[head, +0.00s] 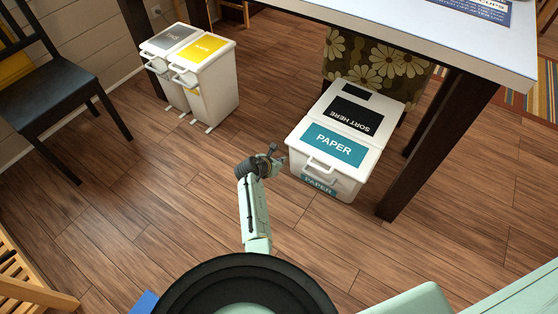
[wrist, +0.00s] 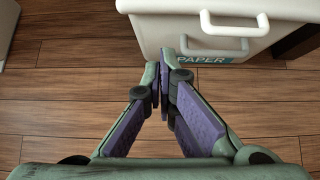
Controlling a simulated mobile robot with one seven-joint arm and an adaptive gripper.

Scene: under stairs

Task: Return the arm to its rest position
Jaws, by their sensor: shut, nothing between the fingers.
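My gripper (head: 277,155) is at the end of my pale green arm, which reaches forward over the wooden floor in the head view. It is just left of the front of a white bin labelled PAPER (head: 308,165). In the wrist view the two purple-padded fingers of my gripper (wrist: 165,70) come together at their tips with nothing between them. The bin's white front and handles (wrist: 235,35) show just beyond the tips. I cannot tell whether the fingertips touch the bin.
Two white bins with grey and yellow lids (head: 205,75) stand at the back left. A white table (head: 440,35) with dark legs stands over the paper bin, near a flowered seat (head: 370,65). A dark chair (head: 55,75) is at left. The floor (head: 150,210) at left is clear.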

